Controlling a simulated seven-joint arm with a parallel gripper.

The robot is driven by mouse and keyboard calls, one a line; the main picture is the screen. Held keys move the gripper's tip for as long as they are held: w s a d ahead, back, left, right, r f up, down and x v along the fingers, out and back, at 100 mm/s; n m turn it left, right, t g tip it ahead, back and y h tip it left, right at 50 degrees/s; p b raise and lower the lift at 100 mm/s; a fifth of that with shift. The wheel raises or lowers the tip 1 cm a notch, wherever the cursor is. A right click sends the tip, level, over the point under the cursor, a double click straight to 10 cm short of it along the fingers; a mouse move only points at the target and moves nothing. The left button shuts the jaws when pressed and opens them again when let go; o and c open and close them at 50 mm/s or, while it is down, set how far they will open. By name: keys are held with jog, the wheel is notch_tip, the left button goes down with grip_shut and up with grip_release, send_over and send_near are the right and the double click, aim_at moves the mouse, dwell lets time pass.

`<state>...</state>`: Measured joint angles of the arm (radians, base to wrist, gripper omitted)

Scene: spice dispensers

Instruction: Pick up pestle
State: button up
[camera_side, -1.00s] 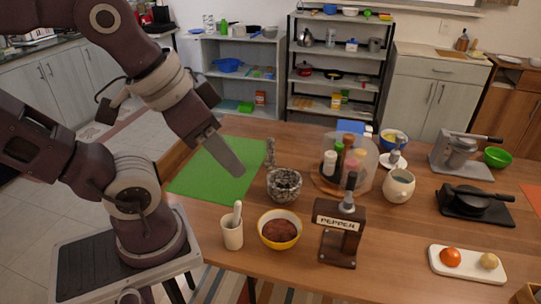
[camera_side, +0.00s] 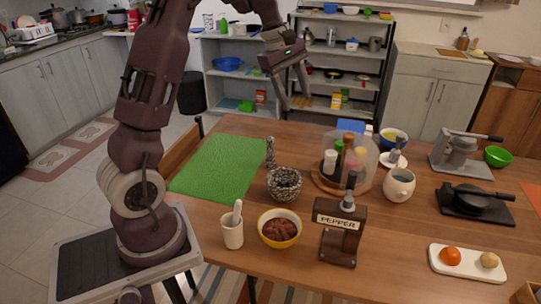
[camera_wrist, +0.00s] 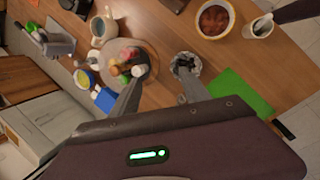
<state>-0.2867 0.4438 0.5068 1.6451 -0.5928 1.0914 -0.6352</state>
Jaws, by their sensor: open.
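The pestle (camera_side: 270,153) is grey and speckled and stands upright on the wooden table by the right edge of the green mat. The matching speckled mortar (camera_side: 284,181) is just in front and to its right; it also shows in the wrist view (camera_wrist: 184,62), partly behind a finger. My gripper (camera_side: 301,101) is open and empty, pointing down, high above the far part of the table, clear of the pestle. Both fingers show in the wrist view (camera_wrist: 163,72). I cannot clearly make out the pestle there.
A round stand of jars under a clear cover (camera_side: 362,165) is right of the mortar. A yellow bowl (camera_side: 279,242), a cup holding a pale stick (camera_side: 232,233) and a pepper dispenser (camera_side: 340,235) stand in front. The green mat (camera_side: 215,170) is clear.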

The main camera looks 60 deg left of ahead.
jog(key=w+a+f+n, duration=0.2)
jog(key=a+f+n, duration=0.1)
jog(key=a+f, duration=0.45)
jog(key=n+g+y, duration=0.1)
jog(key=n+g, duration=0.1)
jog(key=n, duration=0.2)
send_over(269, 138)
jog(key=d, duration=0.2)
notch_tip(269, 138, down, 9)
jog(key=shift+n, duration=0.5)
jog(key=f, duration=0.1)
jog(key=a+f, duration=0.1)
jog(key=f, duration=0.1)
jog(key=a+f, duration=0.1)
jog(key=shift+a+f, duration=0.1)
jog(key=shift+f, duration=0.15)
jog(key=f, duration=0.5)
jog(key=w+f, duration=0.1)
jog(key=f, duration=0.1)
jog(key=shift+f, duration=0.15)
grip_shut()
